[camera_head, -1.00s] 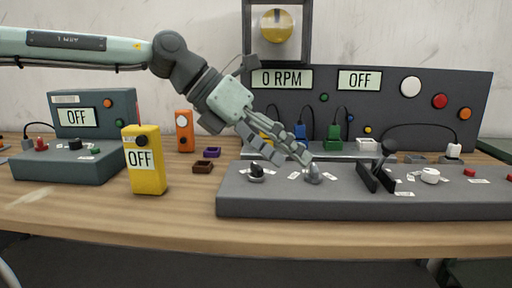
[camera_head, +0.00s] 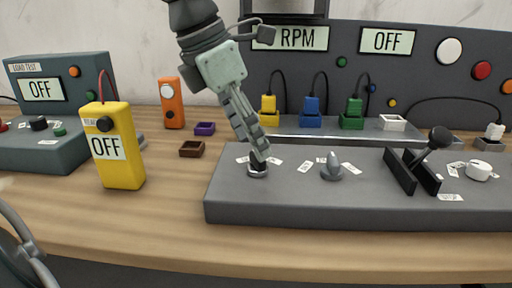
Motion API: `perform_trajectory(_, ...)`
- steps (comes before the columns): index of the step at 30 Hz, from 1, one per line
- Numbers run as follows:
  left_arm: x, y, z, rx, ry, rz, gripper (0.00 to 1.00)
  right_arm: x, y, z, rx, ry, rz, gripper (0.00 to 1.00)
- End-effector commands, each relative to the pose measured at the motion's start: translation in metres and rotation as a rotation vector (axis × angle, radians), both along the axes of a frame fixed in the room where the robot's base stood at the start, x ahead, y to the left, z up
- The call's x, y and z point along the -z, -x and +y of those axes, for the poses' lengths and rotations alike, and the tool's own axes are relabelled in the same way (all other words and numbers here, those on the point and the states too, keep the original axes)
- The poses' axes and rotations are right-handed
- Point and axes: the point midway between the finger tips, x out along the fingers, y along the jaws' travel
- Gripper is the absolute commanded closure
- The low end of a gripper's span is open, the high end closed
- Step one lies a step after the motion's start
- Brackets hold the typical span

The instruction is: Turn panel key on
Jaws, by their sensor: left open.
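A grey control panel (camera_head: 300,205) lies on the wooden table. Near its left end is a small black key-like switch in a silver collar (camera_head: 257,173). My left gripper (camera_head: 258,152) comes down from above with its fingers right at this switch, hiding most of its top. The fingers are open, seen nearly edge-on, and I cannot tell whether they touch it. A grey pointed knob (camera_head: 332,168) stands to the right on the same panel. The large display on the upright board (camera_head: 387,41) reads OFF.
Right of the knob is a black lever (camera_head: 430,148) between two dark plates, then a white knob (camera_head: 478,171). A yellow meter (camera_head: 118,160) reading OFF stands to the left. Coloured plugs (camera_head: 311,112) stand behind the panel. Bare table lies in front.

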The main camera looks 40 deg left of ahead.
Motion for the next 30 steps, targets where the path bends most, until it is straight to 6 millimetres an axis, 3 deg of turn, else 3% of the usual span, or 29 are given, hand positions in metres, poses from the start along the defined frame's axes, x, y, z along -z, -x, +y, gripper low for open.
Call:
perform_trajectory(6, 0.026, -0.009, -0.005, -0.001, 0.000, 0.002, 0.40, -0.001, 0.000, 0.000, 0.000, 0.001, 0.001, 0.60)
perform_trajectory(17, 0.031, -0.011, -0.006, -0.001, 0.002, -0.001, 0.40, -0.003, -0.001, 0.000, 0.000, 0.000, -0.004, 0.60)
perform_trajectory(27, 0.031, -0.011, -0.006, -0.001, 0.002, -0.001, 0.82, -0.004, -0.003, 0.000, -0.001, 0.000, -0.008, 0.60)
perform_trajectory(30, 0.031, -0.011, -0.006, -0.001, 0.002, -0.001, 0.90, -0.004, -0.004, 0.000, -0.001, 0.000, -0.010, 0.60)
